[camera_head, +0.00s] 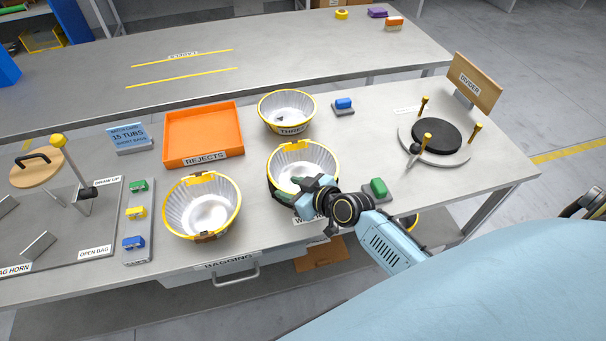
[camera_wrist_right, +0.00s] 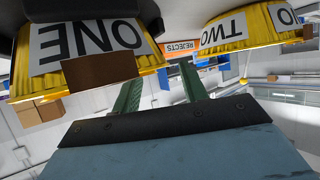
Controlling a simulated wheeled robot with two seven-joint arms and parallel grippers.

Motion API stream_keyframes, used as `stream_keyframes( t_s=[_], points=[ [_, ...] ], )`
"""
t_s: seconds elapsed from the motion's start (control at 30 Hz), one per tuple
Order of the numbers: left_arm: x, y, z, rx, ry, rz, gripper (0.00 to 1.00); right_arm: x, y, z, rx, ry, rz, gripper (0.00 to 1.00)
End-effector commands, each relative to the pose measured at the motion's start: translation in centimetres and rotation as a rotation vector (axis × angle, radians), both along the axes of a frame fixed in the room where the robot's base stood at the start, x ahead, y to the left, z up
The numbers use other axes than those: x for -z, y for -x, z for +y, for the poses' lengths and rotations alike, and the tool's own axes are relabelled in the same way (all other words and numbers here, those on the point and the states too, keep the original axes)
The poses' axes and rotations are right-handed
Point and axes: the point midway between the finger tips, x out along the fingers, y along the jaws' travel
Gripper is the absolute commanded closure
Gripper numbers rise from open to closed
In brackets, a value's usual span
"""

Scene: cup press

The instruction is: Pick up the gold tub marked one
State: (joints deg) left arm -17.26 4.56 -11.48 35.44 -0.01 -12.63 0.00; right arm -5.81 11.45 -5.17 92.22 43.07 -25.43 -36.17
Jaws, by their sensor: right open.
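The gold tub marked one shows its black-on-white label (camera_wrist_right: 88,42) large and upside down in the right wrist view, with a brown tab below it. By its place it seems to be the middle tub (camera_head: 304,152) in the head view, silver inside with a yellow rim; its label is hidden there. My right gripper (camera_head: 290,190) is at this tub's near side. In the wrist view its green fingers (camera_wrist_right: 160,92) are apart with nothing between them, beside the tub's wall; contact is unclear. My left gripper is out of view.
The tub marked two (camera_wrist_right: 240,28) is at the left in the head view (camera_head: 203,207). The tub marked three (camera_head: 287,112) stands behind the middle one. An orange rejects tray (camera_head: 203,130), a green block (camera_head: 378,187) and a round black-topped fixture (camera_head: 437,136) are nearby.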

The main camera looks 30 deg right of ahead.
Motion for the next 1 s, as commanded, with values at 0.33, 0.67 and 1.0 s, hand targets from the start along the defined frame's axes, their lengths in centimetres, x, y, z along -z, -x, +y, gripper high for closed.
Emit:
stream_keyframes(
  t_s=[0.33, 0.67, 1.0],
  points=[
    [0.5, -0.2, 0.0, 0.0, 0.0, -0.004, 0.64, 1.2, -2.3, 0.9, 0.0, 0.0, 0.0, 0.57],
    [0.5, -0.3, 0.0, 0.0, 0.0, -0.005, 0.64, 1.2, -2.2, 0.9, 0.0, 0.0, 0.0, 0.83],
    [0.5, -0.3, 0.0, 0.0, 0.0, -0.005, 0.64, 1.2, -2.2, 0.9, 0.0, 0.0, 0.001, 1.0]
  ],
)
